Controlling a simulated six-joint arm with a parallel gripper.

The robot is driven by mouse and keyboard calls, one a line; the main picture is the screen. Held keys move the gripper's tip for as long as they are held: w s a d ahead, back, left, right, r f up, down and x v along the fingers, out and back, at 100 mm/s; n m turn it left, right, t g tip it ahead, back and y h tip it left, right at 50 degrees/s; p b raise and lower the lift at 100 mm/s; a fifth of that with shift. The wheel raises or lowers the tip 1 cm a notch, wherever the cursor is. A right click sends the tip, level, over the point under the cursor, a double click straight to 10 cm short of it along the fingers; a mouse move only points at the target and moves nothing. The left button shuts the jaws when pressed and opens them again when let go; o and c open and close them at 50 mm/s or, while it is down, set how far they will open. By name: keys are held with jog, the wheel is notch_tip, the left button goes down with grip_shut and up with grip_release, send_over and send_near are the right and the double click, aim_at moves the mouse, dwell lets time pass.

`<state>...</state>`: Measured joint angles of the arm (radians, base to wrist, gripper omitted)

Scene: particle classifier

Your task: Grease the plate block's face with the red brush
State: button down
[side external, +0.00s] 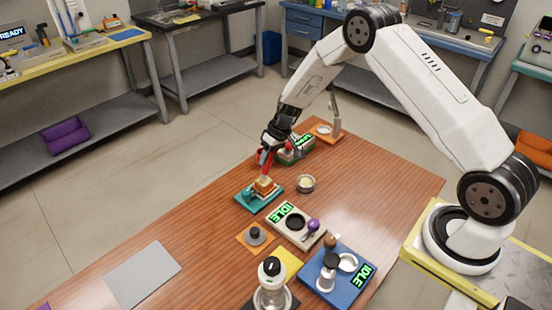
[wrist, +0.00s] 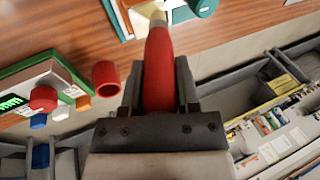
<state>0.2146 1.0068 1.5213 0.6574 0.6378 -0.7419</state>
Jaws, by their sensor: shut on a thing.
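My gripper (side external: 275,138) is shut on the red brush (side external: 265,158), whose red handle also shows between the fingers in the wrist view (wrist: 159,75). The brush points down over the plate block (side external: 264,186), an orange-tan block on a teal base (side external: 257,202). In the side view the brush tip is at or just above the block's top; I cannot tell if it touches. In the wrist view the pale tip (wrist: 158,17) is near the teal base's edge at the top of the picture. The bristles and the block's face are mostly hidden.
A small round dish (side external: 306,184) stands right of the block. A green station (side external: 293,155) is behind, with an empty red cup (wrist: 106,76) beside it. A white IDLE station (side external: 312,241) and a blue one (side external: 325,282) stand in front.

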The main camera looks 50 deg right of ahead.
jog(key=w+v, duration=0.1)
jog(key=v, duration=0.7)
jog(key=shift+d+r, duration=0.3)
dwell(0.3)
